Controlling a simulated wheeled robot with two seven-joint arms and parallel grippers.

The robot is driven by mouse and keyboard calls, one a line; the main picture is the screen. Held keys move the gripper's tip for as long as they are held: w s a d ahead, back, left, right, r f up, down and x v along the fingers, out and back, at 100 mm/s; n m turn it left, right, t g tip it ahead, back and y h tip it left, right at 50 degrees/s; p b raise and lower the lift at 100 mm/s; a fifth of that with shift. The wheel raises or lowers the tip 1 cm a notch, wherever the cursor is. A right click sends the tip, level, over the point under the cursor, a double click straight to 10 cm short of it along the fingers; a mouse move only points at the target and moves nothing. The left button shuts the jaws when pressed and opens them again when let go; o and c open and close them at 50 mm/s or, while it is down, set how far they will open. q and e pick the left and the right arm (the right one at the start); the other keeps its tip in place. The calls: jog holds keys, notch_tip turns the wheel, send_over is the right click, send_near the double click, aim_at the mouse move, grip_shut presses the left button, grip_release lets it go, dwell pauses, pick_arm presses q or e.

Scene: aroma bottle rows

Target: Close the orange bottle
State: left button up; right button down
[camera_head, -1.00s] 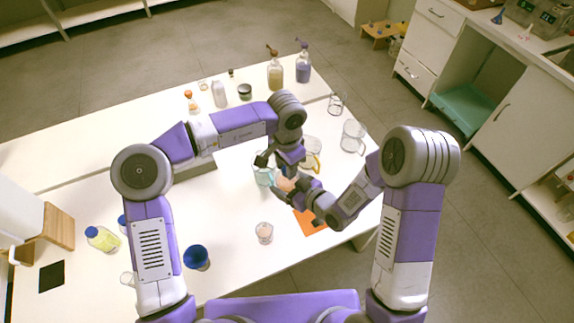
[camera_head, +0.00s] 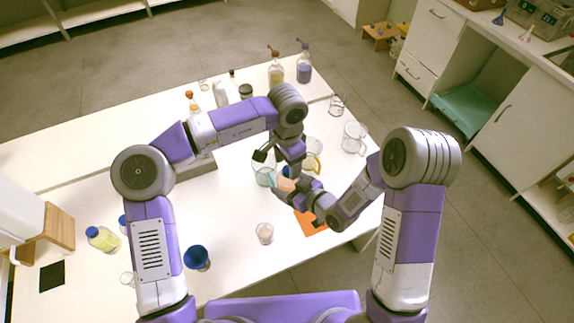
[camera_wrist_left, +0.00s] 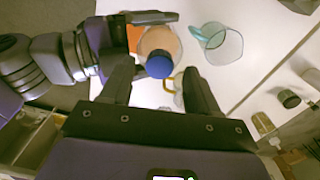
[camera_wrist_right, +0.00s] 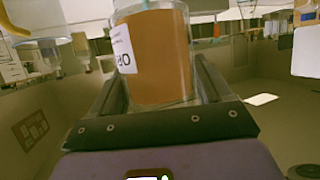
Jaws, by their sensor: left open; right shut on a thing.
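The orange bottle (camera_wrist_right: 152,58) stands upright in the right wrist view, orange-brown inside with a white label; its top is cut off there. My right gripper (camera_wrist_right: 150,92) is shut on its body; it also shows in the head view (camera_head: 287,186). A blue cap (camera_wrist_left: 159,66) sits over the bottle's top (camera_wrist_left: 160,42) in the left wrist view, and shows small in the head view (camera_head: 287,172). I cannot tell how tight it is. My left gripper (camera_head: 274,162) is open above the cap, its fingers on either side and apart from it.
A glass beaker (camera_head: 264,176) is close left of the grippers, and glass jugs (camera_head: 353,139) stand to the right. An orange mat (camera_head: 310,226) lies below the right gripper. Several bottles line the back.

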pick_arm(q)
jog(key=shift+r, duration=1.3)
